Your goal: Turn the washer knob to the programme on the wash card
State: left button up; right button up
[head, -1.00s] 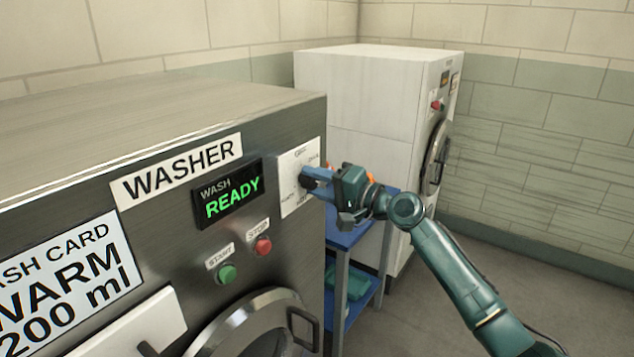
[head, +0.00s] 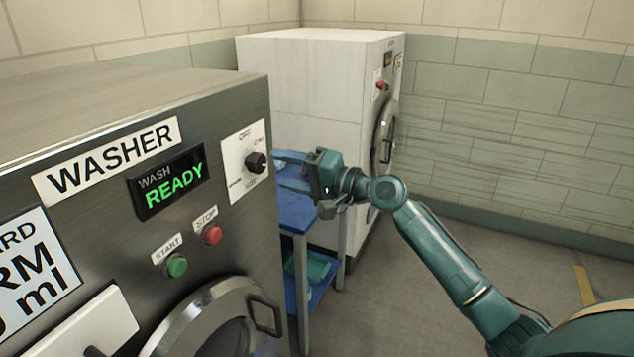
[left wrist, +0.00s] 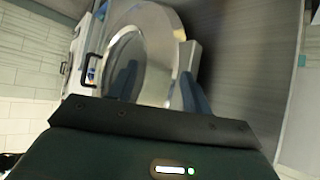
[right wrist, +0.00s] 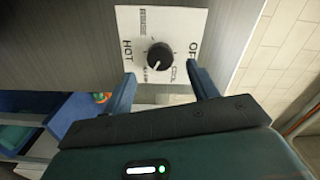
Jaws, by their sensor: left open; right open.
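The washer knob (head: 256,162) is black and sits on a white dial plate (head: 233,186) on the steel front. In the right wrist view the knob (right wrist: 160,56) has HOT, OFF and COOL around it. Its white mark points down-left, towards a small label too blurred to read surely. My right gripper (head: 279,165) is open and empty, just off the knob, fingers to either side below it in its own view. The wash card (head: 40,265) is cut by the left edge, showing "RM" and "ml". My left gripper (left wrist: 158,82) is open near the washer door.
The display (head: 168,182) reads WASH READY. A green START button (head: 176,265) and red STOP button (head: 212,235) sit below it. The round washer door (head: 215,320) is under them. A blue shelf cart (head: 298,215) and a white machine (head: 310,90) stand behind my right arm.

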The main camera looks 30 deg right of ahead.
jog(key=b+v, duration=0.2)
jog(key=v, duration=0.5)
jog(key=shift+s, duration=0.2)
jog(key=shift+d, duration=0.1)
